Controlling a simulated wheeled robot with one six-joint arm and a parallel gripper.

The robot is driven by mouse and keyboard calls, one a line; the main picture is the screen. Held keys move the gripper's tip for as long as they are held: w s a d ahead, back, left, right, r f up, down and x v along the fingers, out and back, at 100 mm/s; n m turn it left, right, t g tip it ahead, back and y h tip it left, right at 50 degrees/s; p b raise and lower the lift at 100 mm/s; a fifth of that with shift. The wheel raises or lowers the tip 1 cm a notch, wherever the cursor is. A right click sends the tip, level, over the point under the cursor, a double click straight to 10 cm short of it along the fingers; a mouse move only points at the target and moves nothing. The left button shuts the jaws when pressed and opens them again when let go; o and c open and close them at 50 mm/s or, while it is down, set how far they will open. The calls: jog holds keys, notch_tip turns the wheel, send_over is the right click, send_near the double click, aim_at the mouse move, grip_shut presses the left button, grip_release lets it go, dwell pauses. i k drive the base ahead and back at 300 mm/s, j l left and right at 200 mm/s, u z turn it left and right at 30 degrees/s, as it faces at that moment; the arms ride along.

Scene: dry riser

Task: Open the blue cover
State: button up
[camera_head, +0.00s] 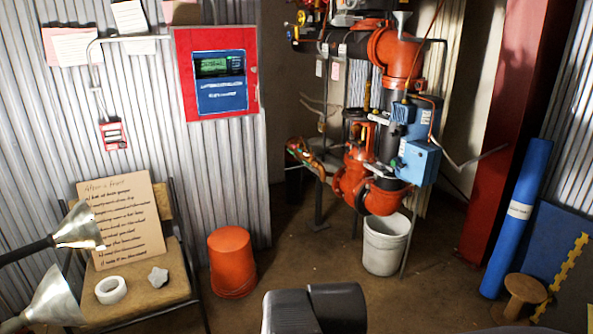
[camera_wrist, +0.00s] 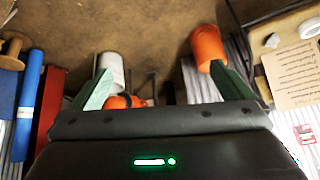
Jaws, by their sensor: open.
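A red panel (camera_head: 180,60) on the corrugated wall carries a blue front (camera_head: 222,97) with a small display; it looks closed. A blue box (camera_head: 420,162) is mounted on the orange and black pipework at the right. I cannot tell which of these is the blue cover. My gripper (camera_wrist: 162,75) shows in the wrist view with its two green fingers wide apart and nothing between them. It is away from both blue things. The wrist view does not clearly show the red panel or the blue box.
An orange bucket (camera_head: 231,262) and a white bucket (camera_head: 384,244) stand on the floor. A chair (camera_head: 150,305) holds a written board (camera_head: 123,215) and a tape roll (camera_head: 111,289). A red post (camera_head: 505,130), blue roll (camera_head: 515,220) and wooden spool (camera_head: 522,292) are right. Mid-floor is clear.

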aim_at(416, 166)
jog(key=k+j+z, duration=0.2)
jog(key=i+l, duration=0.2)
jog(key=i, duration=0.4)
jog(key=i+l+z, duration=0.15)
jog(key=i, duration=0.5)
